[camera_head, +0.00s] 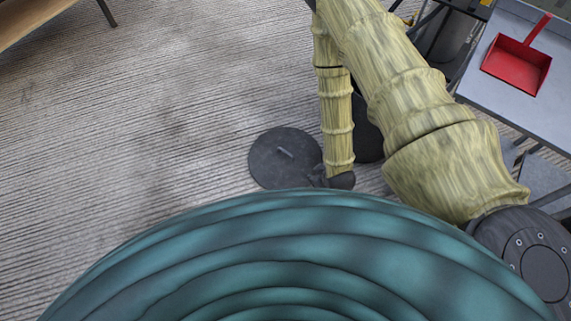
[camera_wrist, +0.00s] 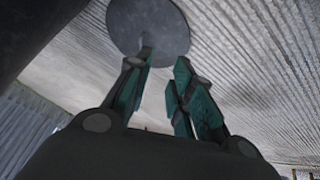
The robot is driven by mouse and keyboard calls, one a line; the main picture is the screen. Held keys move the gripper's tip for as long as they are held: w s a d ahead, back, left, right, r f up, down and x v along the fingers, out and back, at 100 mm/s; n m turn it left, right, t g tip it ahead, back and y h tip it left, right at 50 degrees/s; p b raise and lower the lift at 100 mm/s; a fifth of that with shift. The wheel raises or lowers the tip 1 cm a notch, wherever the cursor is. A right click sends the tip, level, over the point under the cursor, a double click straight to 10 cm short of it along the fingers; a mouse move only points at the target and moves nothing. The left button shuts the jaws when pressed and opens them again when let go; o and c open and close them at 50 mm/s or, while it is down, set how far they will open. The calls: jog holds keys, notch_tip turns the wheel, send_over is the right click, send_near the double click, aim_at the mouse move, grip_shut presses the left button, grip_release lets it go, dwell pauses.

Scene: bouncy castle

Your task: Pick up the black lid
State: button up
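The black lid (camera_head: 272,157) is a flat dark disc with a small bar handle, lying on the striped carpet in the head view. In the wrist view the lid (camera_wrist: 148,18) shows beyond the fingertips, with its handle (camera_wrist: 147,41) close to the left finger. My gripper (camera_head: 318,174) is just right of the lid's lower right edge in the head view, partly hidden. In the wrist view my gripper (camera_wrist: 166,62) is open, with a gap between its teal fingers and nothing held. I cannot tell whether a finger touches the handle.
A dark rounded shape (camera_head: 369,132) shows partly behind my arm. A grey table (camera_head: 508,98) with a red dustpan (camera_head: 519,66) stands at the right. A wooden-topped piece of furniture (camera_head: 25,18) is at the top left. The carpet (camera_head: 140,120) left of the lid is clear.

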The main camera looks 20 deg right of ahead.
jog(key=w+f+n+t+y+b, duration=0.1)
jog(key=w+f+n+t+b, duration=0.1)
jog(key=w+f+b, duration=0.5)
jog(key=w+f+n+t+b, duration=0.2)
jog(key=w+f+b, duration=0.35)
jog(key=f, duration=0.45)
jog(key=n+t+y+b, duration=0.3)
jog(key=n+t+b, duration=0.25)
jog(key=b, duration=1.15)
send_near(285, 151)
jog(key=shift+s+d+f+n+g, duration=0.1)
jog(key=shift+s+d+n+g, duration=0.1)
jog(key=shift+s+n+g, duration=0.25)
jog(key=shift+w+a+f, duration=0.1)
jog(key=shift+w+f, duration=0.1)
jog(key=shift+w, duration=0.1)
jog(key=b+x, duration=0.2)
jog(key=x, duration=0.3)
jog(key=shift+r, duration=0.15)
jog(key=b+x, duration=0.3)
jog(key=x, duration=0.2)
jog(key=shift+w, duration=0.1)
jog(key=shift+w+r, duration=0.15)
grip_shut()
